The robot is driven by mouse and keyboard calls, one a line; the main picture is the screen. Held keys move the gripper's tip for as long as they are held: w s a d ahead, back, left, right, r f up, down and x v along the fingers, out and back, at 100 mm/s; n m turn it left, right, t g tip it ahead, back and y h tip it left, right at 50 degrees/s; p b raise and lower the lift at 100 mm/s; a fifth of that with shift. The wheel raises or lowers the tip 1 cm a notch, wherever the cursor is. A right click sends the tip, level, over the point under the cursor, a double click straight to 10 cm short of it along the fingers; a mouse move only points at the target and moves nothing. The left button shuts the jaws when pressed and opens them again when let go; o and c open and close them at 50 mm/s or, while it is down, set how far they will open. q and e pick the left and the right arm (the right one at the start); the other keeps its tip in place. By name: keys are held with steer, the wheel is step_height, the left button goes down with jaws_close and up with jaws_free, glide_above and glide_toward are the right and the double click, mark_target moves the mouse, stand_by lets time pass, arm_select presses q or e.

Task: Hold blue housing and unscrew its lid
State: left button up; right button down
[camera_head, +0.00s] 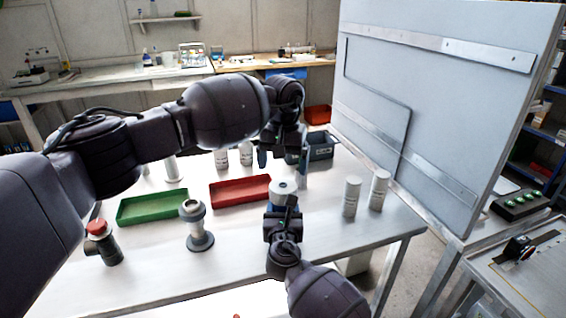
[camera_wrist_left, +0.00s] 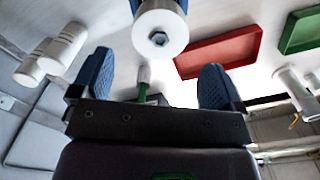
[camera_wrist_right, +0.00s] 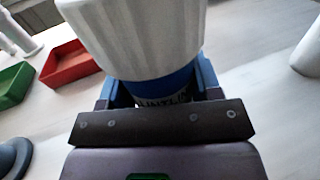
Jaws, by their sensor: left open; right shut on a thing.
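The blue housing (camera_wrist_right: 165,88) stands upright on the table with its white ribbed lid (camera_wrist_right: 135,38) on top. In the head view the white lid (camera_head: 283,187) shows just beyond my right gripper (camera_head: 283,208), which hides most of the body. My right gripper is shut around the blue body below the lid, with a finger on each side in the right wrist view. My left gripper (camera_head: 284,155) is open and empty, above and beyond the housing. In the left wrist view the lid (camera_wrist_left: 159,36) lies ahead of the spread blue fingers, apart from them.
A red tray (camera_head: 240,191) and a green tray (camera_head: 152,207) lie to the left. A grey flanged pipe (camera_head: 196,226) and a red-capped fitting (camera_head: 103,243) stand nearer. White canisters (camera_head: 351,196) stand to the right. A dark blue bin (camera_head: 320,147) is behind. A large panel (camera_head: 440,100) rises at right.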

mark_target(283, 186)
arm_select(q)
steer(key=shift+m, duration=1.1)
steer(key=shift+f, duration=4)
steer(key=shift+c, duration=0.4)
